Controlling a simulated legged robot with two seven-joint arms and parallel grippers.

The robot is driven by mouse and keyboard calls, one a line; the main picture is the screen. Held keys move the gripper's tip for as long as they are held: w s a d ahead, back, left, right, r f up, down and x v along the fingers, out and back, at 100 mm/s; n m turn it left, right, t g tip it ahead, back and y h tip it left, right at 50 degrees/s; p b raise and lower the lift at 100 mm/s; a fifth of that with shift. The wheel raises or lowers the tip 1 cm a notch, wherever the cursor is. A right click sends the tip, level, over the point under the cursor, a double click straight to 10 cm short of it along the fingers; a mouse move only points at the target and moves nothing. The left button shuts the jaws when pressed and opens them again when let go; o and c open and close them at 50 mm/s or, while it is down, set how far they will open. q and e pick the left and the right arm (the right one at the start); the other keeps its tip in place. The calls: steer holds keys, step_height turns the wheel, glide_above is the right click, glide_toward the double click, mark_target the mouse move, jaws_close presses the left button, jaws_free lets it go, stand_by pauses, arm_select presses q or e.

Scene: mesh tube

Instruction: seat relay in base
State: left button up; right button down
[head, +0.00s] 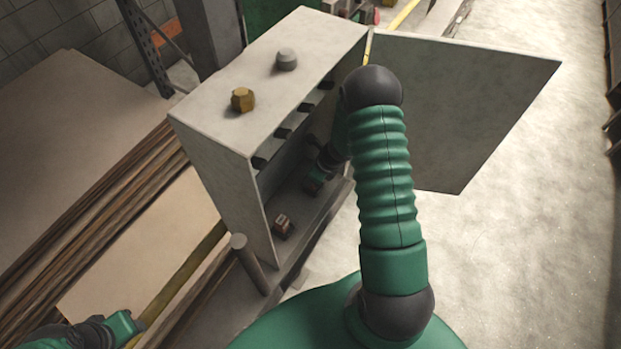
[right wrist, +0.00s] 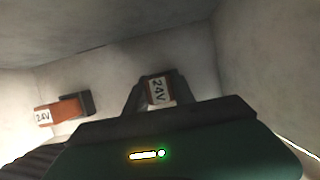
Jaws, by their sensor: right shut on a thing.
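A relay (right wrist: 158,90) with a white "24V" label is between the two dark fingers of my right gripper (right wrist: 158,97), which is shut on it. In the head view my right gripper (head: 318,176) is inside the open cabinet, low down; the held relay cannot be made out there. A second orange-brown "24V" relay (right wrist: 62,111) lies to the left in the right wrist view, with a black block (right wrist: 90,102) at its right end. A small reddish relay (head: 283,226) shows in the cabinet's near bottom corner. No base can be clearly identified. My left gripper (head: 128,324) is at the bottom left, away from the cabinet.
The grey cabinet (head: 222,190) has its door (head: 465,110) swung open to the right. A brass hex piece (head: 243,99) and a grey knob (head: 287,59) are on its top. Several dark fittings line the opening's upper edge. A post (head: 252,262) stands near its front corner.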

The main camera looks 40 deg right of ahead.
steer(key=shift+d+f, duration=0.1)
steer(key=shift+f, duration=0.1)
steer(key=c, duration=1.3)
jaws_free()
steer(key=shift+d, duration=0.25)
steer(key=shift+o, duration=1.2)
steer(key=shift+s+d+f, duration=0.1)
steer(key=shift+d, duration=0.1)
steer(key=shift+a+r, duration=0.2)
steer(key=shift+a, duration=0.2)
steer(key=shift+a+r, duration=0.1)
steer(key=shift+r, duration=0.1)
arm_select(q)
steer(key=r+p, duration=0.2)
steer(key=shift+d+r, duration=0.3)
arm_select(e)
steer(key=v, duration=1.1)
steer(key=shift+s+r, duration=0.2)
steer(key=shift+r, duration=0.05)
arm_select(q)
steer(key=shift+d, duration=0.15)
arm_select(e)
steer(key=shift+d, duration=0.3)
